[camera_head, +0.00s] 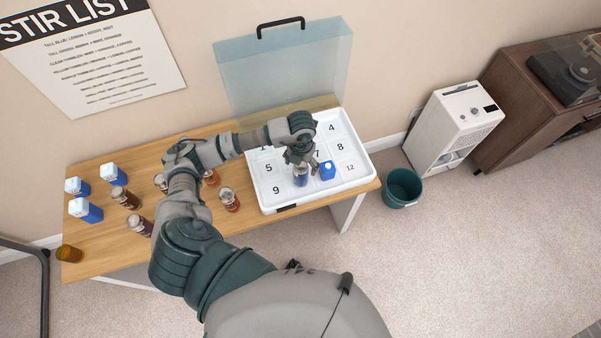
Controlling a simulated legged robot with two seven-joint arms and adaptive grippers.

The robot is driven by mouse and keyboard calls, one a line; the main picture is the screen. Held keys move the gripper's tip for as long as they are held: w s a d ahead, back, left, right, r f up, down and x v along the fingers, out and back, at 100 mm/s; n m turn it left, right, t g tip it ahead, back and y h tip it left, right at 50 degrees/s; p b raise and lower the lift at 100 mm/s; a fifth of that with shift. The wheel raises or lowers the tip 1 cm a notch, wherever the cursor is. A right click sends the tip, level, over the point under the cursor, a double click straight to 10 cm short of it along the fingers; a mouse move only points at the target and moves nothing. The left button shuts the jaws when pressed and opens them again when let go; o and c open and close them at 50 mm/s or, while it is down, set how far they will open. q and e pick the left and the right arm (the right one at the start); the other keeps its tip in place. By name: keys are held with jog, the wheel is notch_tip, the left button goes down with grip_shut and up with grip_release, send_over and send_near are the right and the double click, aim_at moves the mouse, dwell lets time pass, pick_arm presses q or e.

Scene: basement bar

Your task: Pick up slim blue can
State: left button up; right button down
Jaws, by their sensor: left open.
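My left gripper (300,157) is open, pointing down over the white numbered tray (353,152). A slim dark blue cylinder with a pale top (300,176), which looks like the slim blue can, stands upright on the tray right below the fingers. The fingers overlap its top in the view; I cannot tell whether they touch it. A short bright blue block (327,170) sits just to its right, close to the fingers. My left arm hides part of the tray and table. My right gripper is not in view.
Several blue-and-white cartons (85,210) and brown or red jars (126,198) stand on the wooden table (105,244), left of the tray. A clear blue panel with a black handle (285,65) rises behind the tray. A green bin (402,188) stands on the floor at right.

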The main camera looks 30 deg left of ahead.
pick_arm(q)
jog(key=shift+a+f, duration=0.1)
jog(key=shift+f, duration=0.25)
notch_tip(320, 180, down, 2)
jog(key=shift+s+a, duration=0.1)
jog(key=shift+s, duration=0.05)
jog(key=shift+d+f, duration=0.2)
jog(key=shift+f, duration=0.95)
jog(key=shift+d+f, duration=0.1)
jog(key=shift+f, duration=0.3)
jog(key=shift+a, duration=0.25)
jog(key=c, duration=1.3)
jog(key=shift+c, duration=0.8)
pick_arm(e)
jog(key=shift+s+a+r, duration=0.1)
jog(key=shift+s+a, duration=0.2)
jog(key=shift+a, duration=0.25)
